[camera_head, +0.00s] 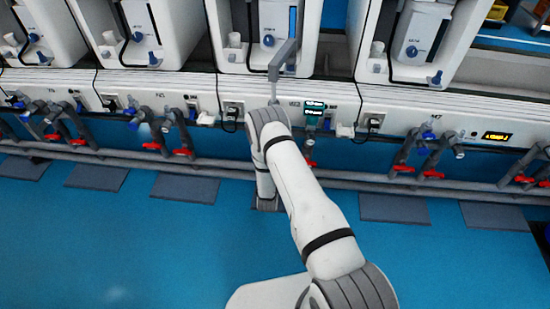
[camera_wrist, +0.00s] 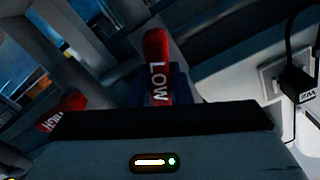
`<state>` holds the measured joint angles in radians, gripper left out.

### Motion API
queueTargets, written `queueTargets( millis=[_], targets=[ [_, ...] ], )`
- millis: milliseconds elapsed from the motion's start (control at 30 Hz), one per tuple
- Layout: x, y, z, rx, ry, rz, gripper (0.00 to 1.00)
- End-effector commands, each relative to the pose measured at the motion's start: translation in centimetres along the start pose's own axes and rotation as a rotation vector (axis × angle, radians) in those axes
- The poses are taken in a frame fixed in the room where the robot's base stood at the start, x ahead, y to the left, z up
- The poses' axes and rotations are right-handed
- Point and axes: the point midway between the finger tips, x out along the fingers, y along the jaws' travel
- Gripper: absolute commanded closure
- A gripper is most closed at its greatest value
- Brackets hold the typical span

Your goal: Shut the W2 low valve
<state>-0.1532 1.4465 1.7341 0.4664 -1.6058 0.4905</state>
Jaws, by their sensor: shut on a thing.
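The W2 low valve handle (camera_wrist: 157,68) is red with white LOW lettering and stands out just beyond my gripper in the wrist view. My gripper (camera_wrist: 162,101) is shut on this handle; its dark front edge hides the lower part of the handle and the contact. A second red handle (camera_wrist: 62,112), marked HIGH, is to the left, apart from my gripper. In the head view my arm reaches down in front of the bench pipes, and it hides the low handle and the fingertips. One red handle (camera_head: 308,162) shows just right of my arm.
A black plug with a cable (camera_wrist: 297,84) is on the right in the wrist view. Pipes with red handles (camera_head: 404,168) and grey pipe runs (camera_head: 350,184) line the bench on both sides. The blue floor (camera_head: 120,250) in front is clear.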

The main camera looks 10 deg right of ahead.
Motion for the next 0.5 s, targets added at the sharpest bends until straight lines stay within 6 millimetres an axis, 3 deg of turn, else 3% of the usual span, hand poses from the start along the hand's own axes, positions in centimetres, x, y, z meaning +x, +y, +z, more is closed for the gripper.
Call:
queueTargets(
  millis=[500],
  targets=[
    [0.02,0.65,0.17,0.49,0.003,0.004,1.0]
  ],
)
